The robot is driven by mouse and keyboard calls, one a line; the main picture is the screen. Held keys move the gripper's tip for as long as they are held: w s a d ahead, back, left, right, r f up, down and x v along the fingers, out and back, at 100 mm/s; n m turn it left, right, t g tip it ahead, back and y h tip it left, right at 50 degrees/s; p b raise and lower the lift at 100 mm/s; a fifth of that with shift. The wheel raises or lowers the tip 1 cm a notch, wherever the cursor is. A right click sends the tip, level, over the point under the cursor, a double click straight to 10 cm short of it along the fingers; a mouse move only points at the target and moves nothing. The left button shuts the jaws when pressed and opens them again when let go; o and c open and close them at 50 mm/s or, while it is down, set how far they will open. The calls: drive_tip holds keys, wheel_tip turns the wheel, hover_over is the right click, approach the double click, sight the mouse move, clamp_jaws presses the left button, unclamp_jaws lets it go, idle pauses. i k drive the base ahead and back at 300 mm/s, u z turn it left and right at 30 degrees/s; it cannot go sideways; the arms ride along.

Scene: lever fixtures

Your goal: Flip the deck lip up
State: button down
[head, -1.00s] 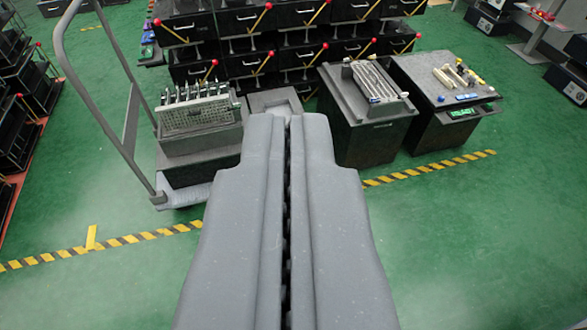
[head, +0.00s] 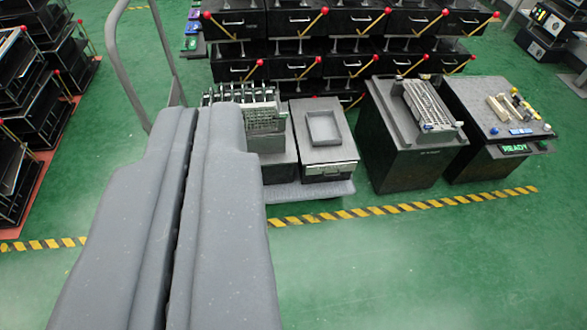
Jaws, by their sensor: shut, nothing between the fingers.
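My gripper (head: 206,112) fills the lower left as two long grey fingers pressed side by side, shut and empty. A low wheeled deck with a grey front edge (head: 310,190) stands beyond and to the right of the fingertips. Its tall grey handle (head: 119,75) rises at the left. I cannot tell a separate lip from the deck's edge. The fingers hide the deck's left part. On the deck stand a rack of upright parts (head: 264,119) and a dark box (head: 328,158) with a square tray (head: 323,127) on top.
Right of the deck stand two dark cabinets, one with a ribbed grey fixture (head: 428,104), one with loose parts and a READY display (head: 515,148). Stacked black boxes with red-knobbed levers (head: 345,45) fill the back. A yellow-black floor stripe (head: 400,205) crosses; green floor lies open at right front.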

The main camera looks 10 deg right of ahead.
sight(324, 170)
drive_tip(key=u, duration=0.45)
drive_tip(key=i, duration=1.3)
drive_tip(key=z, duration=0.55)
drive_tip(key=i, duration=0.7)
drive_tip(key=z, duration=0.65)
